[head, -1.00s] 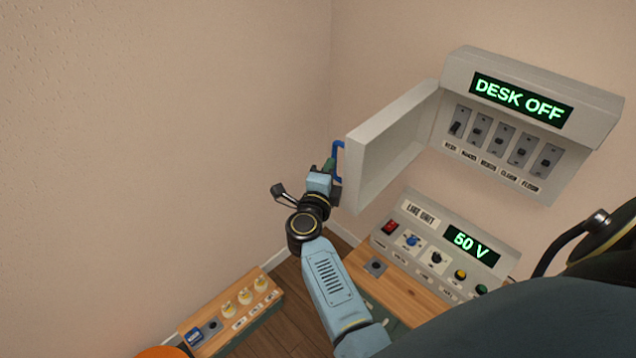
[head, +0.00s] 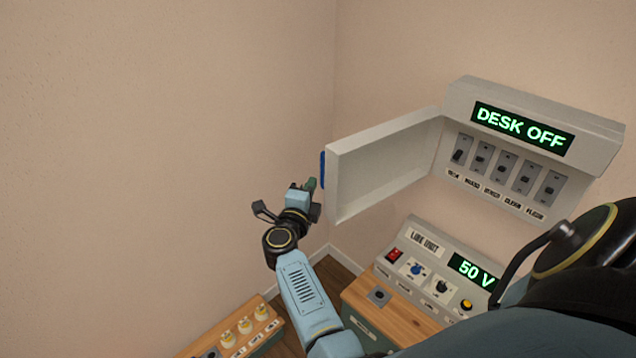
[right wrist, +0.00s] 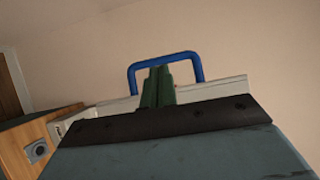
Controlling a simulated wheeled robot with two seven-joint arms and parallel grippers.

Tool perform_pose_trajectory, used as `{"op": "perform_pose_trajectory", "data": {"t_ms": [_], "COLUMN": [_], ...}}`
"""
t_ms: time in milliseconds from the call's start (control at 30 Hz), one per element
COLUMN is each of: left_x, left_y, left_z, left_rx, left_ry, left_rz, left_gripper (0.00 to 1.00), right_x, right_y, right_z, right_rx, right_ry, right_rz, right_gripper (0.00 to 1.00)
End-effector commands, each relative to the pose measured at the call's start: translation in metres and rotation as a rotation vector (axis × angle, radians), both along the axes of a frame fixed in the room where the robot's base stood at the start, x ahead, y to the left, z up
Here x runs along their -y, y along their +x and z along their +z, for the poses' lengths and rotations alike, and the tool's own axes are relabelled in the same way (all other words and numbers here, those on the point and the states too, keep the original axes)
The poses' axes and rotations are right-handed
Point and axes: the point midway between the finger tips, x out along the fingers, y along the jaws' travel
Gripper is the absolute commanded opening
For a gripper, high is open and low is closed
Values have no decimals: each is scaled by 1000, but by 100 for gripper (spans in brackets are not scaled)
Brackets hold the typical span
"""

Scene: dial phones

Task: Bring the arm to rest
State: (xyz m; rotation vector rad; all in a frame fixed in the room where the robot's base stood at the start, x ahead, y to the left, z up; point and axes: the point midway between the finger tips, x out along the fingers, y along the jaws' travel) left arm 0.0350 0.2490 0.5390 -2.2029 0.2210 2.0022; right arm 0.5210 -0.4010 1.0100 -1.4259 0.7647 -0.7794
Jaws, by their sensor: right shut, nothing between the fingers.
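My right gripper (head: 311,184) has green fingers and is shut and empty, at the end of the light blue arm in the middle of the head view. It is just below and left of the open grey cabinet door (head: 380,165). The door's blue handle (head: 322,170) shows edge-on at the door's left edge. In the right wrist view the shut green fingers (right wrist: 158,85) stand in front of the blue handle (right wrist: 165,56); I cannot tell whether they touch it. My left gripper is not in view.
The wall cabinet reads DESK OFF (head: 520,128) above several switches (head: 490,165). Below it a line unit (head: 430,265) showing 50 V stands on a wooden desk (head: 365,300). A low bench (head: 235,340) with white knobs is at bottom left. The wall left of the arm is clear.

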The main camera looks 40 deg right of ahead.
Motion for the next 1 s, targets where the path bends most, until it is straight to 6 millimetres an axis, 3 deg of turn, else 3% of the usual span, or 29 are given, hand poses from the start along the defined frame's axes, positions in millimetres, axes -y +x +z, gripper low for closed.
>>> {"op": "perform_pose_trajectory", "data": {"t_ms": [100,300,600,700,767,867,1000], "left_x": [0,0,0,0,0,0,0], "left_y": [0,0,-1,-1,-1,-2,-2], "left_z": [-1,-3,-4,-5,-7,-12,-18], "left_rx": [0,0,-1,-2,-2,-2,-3], "left_ry": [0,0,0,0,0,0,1], "left_rz": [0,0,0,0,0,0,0], "left_gripper": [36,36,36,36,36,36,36], "right_x": [-26,-57,-69,-73,-80,-106,-153], "right_y": [-2,-5,-6,-5,-3,1,-16], "right_z": [-1,-2,0,-8,-24,-68,-160], "right_rx": [1,0,1,-26,-79,-223,-488], "right_ry": [4,2,-1,-26,-78,-210,-410], "right_rz": [1,-2,-3,26,86,259,568], "right_gripper": [0,0,0,0,0,0,0]}}
